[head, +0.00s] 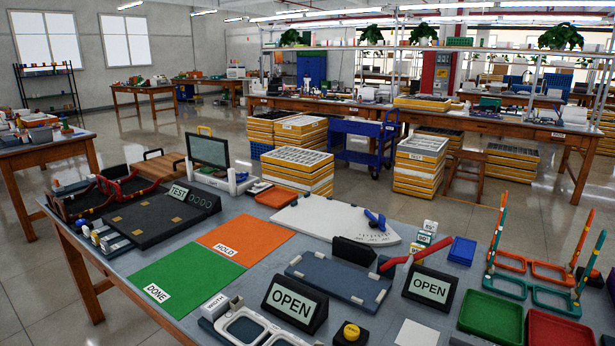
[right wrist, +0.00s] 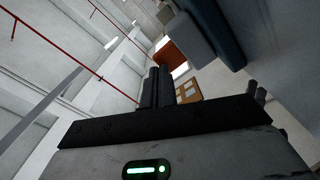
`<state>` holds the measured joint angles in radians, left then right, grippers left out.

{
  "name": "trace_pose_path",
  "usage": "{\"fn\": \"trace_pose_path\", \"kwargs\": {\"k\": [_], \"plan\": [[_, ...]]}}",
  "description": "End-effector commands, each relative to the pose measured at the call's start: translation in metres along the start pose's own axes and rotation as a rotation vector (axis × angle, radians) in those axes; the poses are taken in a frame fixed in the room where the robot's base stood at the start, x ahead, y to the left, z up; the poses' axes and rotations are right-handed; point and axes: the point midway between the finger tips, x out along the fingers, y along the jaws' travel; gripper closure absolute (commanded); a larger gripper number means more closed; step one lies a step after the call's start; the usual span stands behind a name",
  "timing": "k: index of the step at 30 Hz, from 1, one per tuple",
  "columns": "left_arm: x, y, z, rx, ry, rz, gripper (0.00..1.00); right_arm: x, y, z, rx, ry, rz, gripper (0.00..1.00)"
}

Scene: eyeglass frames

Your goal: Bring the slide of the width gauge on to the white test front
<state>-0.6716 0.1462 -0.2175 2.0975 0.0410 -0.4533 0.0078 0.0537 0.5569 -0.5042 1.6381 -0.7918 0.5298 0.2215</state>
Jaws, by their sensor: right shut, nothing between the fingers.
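The width gauge stands at the front edge of the table, its WIDTH label (head: 214,307) facing up on a grey block. A pale front with two dark lens openings (head: 246,329), apparently the white test front, lies beside that block and is cut off by the bottom of the head view. The slide cannot be told apart clearly, nor whether it touches the front. My right gripper (right wrist: 156,87) shows only in the right wrist view, its dark fingers shut together and empty, with no gauge in sight there. My left gripper is in neither view.
Green DONE mat (head: 185,275) and orange HOLD mat (head: 247,240) lie behind the gauge. An OPEN sign (head: 294,303) stands right of it, near a yellow button (head: 351,331). A blue-grey tray (head: 335,282) and upright coloured frames (head: 540,270) are further right.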

Motion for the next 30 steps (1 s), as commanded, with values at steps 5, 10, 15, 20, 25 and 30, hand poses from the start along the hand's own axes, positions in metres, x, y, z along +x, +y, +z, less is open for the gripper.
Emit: {"fn": "trace_pose_path", "kwargs": {"k": [5, 10, 15, 20, 25, 30], "plan": [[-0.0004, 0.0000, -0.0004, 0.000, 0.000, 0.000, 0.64, 0.0023, 0.0004, -0.0001, 0.000, 0.000, 0.001, 1.00], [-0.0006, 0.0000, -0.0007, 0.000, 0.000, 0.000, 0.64, 0.0045, 0.0004, -0.0002, 0.000, 0.001, 0.001, 1.00], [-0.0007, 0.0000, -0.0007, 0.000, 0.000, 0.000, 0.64, 0.0056, 0.0001, -0.0002, 0.000, 0.001, 0.000, 1.00], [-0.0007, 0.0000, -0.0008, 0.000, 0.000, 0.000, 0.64, 0.0062, 0.0001, -0.0002, 0.000, 0.001, 0.000, 1.00], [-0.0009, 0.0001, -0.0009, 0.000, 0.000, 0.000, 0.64, 0.0080, 0.0000, -0.0001, 0.000, 0.000, 0.000, 1.00], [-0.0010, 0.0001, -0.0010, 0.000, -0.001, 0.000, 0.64, 0.0100, -0.0002, 0.0001, 0.000, 0.000, 0.000, 1.00]]}}
